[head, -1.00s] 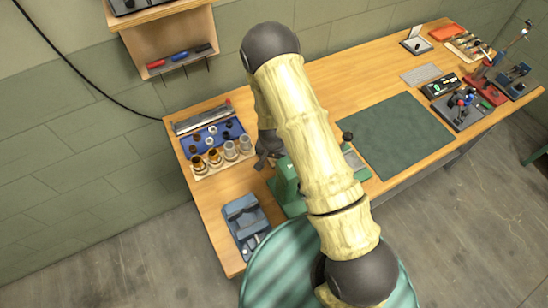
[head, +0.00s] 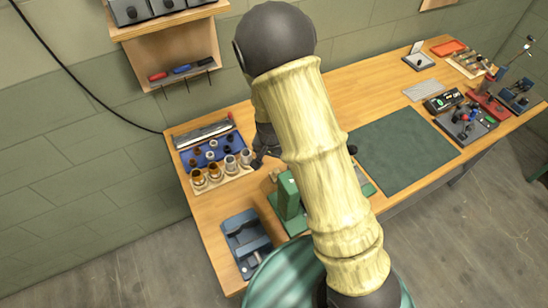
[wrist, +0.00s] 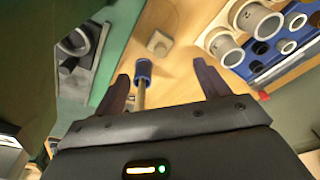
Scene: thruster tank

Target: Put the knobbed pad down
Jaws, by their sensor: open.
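My gripper (wrist: 162,82) is open, with its two dark fingers apart in the wrist view. In the head view it shows (head: 266,143) as a dark shape partly behind my arm, over the left part of the bench. A small tan block with a rounded top (wrist: 159,43), possibly the knobbed pad, sits on the wood beyond the fingertips, apart from them. A blue-ended piece with a tan shaft (wrist: 142,73) shows between the fingers, nearer the left one. I cannot tell whether it touches a finger.
A blue tray (head: 229,139) with rings and a wooden holder with several cups (head: 207,180) stand left of my gripper. A blue-grey vise (head: 245,240) is at the front. The green mat (head: 405,143) is clear.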

